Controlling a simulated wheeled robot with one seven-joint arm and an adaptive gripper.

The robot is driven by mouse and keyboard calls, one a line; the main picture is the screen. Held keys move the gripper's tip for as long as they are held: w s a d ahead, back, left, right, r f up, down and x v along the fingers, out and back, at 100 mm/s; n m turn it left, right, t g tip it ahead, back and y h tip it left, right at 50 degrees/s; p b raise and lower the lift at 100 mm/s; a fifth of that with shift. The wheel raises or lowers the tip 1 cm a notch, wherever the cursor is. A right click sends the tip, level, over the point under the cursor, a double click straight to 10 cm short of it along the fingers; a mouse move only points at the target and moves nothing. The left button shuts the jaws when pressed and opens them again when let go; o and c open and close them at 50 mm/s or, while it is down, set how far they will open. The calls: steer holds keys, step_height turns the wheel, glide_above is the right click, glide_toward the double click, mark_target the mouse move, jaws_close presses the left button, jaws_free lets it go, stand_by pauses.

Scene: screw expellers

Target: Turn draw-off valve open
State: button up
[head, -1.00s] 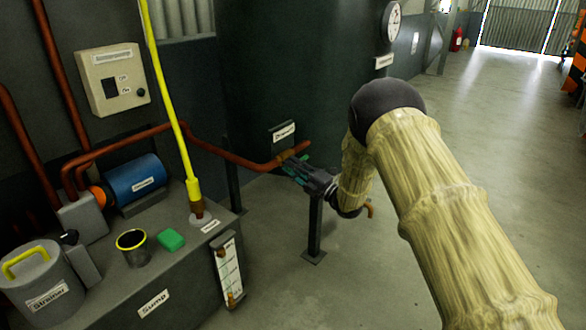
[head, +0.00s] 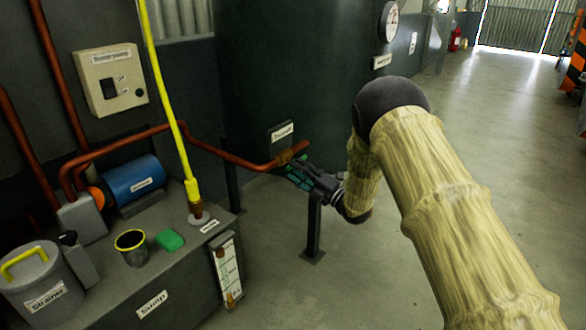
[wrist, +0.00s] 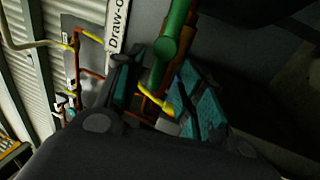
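The draw-off valve's green lever (wrist: 168,48) shows in the wrist view, running down between my two fingers. My gripper (wrist: 160,90) is open, with a dark teal-padded finger on either side of the lever. I cannot tell whether either pad touches it. In the head view my gripper (head: 300,172) is at the end of the copper pipe, just below the draw-off label (head: 282,132). It hides most of the valve there. The label also shows in the wrist view (wrist: 117,28), turned on its side.
The copper pipe (head: 235,157) runs left from the dark tank (head: 290,70). A dark post (head: 314,230) stands under my gripper. The sump bench (head: 185,270) at left carries a strainer, a cup and a green block. The floor at right is clear.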

steer(key=v, duration=0.9)
steer(key=shift+d, duration=0.1)
